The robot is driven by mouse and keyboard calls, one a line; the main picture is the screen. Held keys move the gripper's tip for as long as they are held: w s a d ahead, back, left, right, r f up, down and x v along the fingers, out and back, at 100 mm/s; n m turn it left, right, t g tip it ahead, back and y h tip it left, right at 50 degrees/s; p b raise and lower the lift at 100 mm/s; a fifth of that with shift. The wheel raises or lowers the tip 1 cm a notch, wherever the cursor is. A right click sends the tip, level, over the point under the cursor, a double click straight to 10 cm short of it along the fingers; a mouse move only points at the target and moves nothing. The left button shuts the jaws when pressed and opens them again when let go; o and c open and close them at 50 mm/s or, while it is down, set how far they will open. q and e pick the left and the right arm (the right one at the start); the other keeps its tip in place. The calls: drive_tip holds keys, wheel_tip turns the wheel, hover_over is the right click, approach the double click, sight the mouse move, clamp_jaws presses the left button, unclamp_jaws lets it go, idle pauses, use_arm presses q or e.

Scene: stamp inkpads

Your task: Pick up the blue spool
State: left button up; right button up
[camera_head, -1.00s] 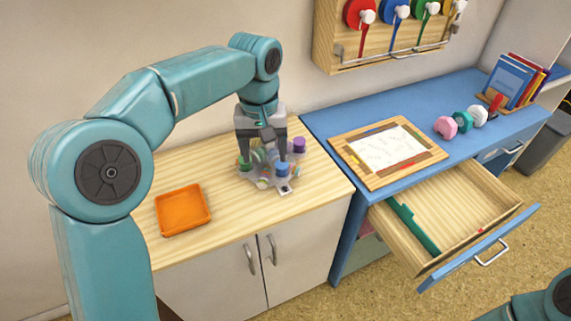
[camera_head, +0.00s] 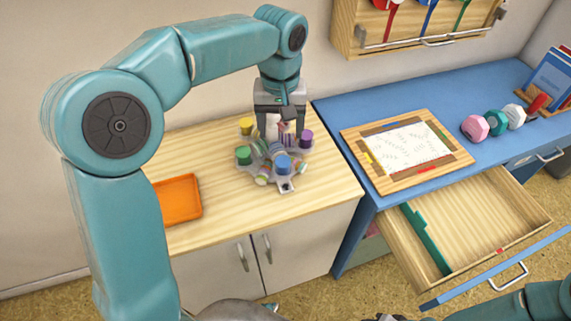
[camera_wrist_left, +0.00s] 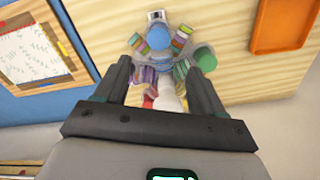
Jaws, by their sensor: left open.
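The blue spool (camera_head: 283,164) stands at the front of a grey stand with several coloured spools on the wooden counter. It also shows in the left wrist view (camera_wrist_left: 158,37), beyond my fingertips. My left gripper (camera_head: 283,138) points down over the back part of the stand, behind the blue spool. In the left wrist view its two fingers (camera_wrist_left: 160,82) are spread wide, and the blue spool is not between them. Only part of my right arm shows at the lower right; its gripper is out of view.
A green spool (camera_head: 243,155), a purple spool (camera_head: 306,139) and a yellow spool (camera_head: 246,125) stand around the stand. An orange tray (camera_head: 181,198) lies to the left. A framed board (camera_head: 370,173) lies on the blue desk (camera_head: 462,87), above an open drawer (camera_head: 480,215).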

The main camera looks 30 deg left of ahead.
use_arm(q)
hover_over(283, 162)
drive_tip(key=a, duration=0.1)
wheel_tip(283, 162, down, 5)
drive_tip(key=shift+w+r, duration=0.1)
drive_tip(key=shift+w, duration=0.05)
drive_tip(key=f, duration=0.3)
drive_tip(key=d+f, duration=0.1)
drive_tip(key=f, duration=0.1)
drive_tip(key=shift+f, duration=0.4)
drive_tip(key=shift+s+r, duration=0.1)
drive_tip(key=shift+s, duration=0.1)
drive_tip(key=shift+c, duration=0.6)
drive_tip(key=c, duration=1)
